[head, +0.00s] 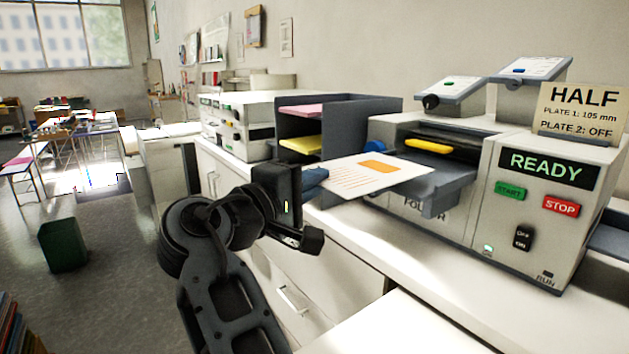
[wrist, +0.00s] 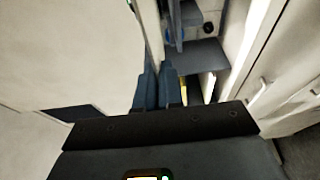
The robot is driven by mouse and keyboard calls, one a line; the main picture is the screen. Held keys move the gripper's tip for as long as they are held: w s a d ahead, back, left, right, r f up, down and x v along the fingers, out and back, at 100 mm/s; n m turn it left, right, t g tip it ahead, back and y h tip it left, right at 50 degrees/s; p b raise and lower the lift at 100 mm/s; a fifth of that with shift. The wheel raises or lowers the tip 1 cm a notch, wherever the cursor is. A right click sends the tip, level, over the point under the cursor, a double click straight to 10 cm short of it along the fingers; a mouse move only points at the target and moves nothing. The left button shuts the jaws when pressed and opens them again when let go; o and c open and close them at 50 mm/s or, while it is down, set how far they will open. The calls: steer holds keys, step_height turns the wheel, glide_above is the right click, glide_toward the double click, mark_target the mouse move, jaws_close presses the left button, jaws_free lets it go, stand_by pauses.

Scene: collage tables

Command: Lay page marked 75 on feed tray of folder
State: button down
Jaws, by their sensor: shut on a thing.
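My gripper (head: 314,181) is shut on the left edge of a white page (head: 345,178) with an orange block and thin orange lines. I cannot read a number on it. The page is held out flat and slightly tilted. Its right part overlaps the grey feed tray (head: 446,188) of the folder (head: 485,208) in the picture; whether it touches the tray I cannot tell. In the wrist view, the blue fingers (wrist: 158,88) are close together, and the page is hard to make out.
The folder's panel reads READY (head: 545,168), and a sign (head: 582,112) on top reads HALF. A dark sorter (head: 345,118) with pink and yellow sheets stands left of the folder. A white machine (head: 238,125) is farther left. The front counter (head: 410,325) is clear.

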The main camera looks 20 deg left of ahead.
steer(key=w+d+b, duration=0.1)
steer(key=w+d, duration=0.1)
steer(key=w, duration=0.1)
steer(key=w+d+f+b, duration=0.1)
steer(key=w+d, duration=0.1)
steer(key=w+d+b, duration=0.1)
steer(key=w+d, duration=0.1)
steer(key=w, duration=0.1)
steer(key=shift+w+d+f, duration=0.35)
steer(key=shift+f, duration=0.4)
steer(key=c, duration=1.2)
jaws_free()
steer(key=shift+s+a, duration=0.1)
steer(key=shift+s, duration=0.05)
steer(key=p+v, duration=0.2)
steer(key=v, duration=0.5)
steer(key=shift+s, duration=0.3)
steer(key=shift+a, duration=0.1)
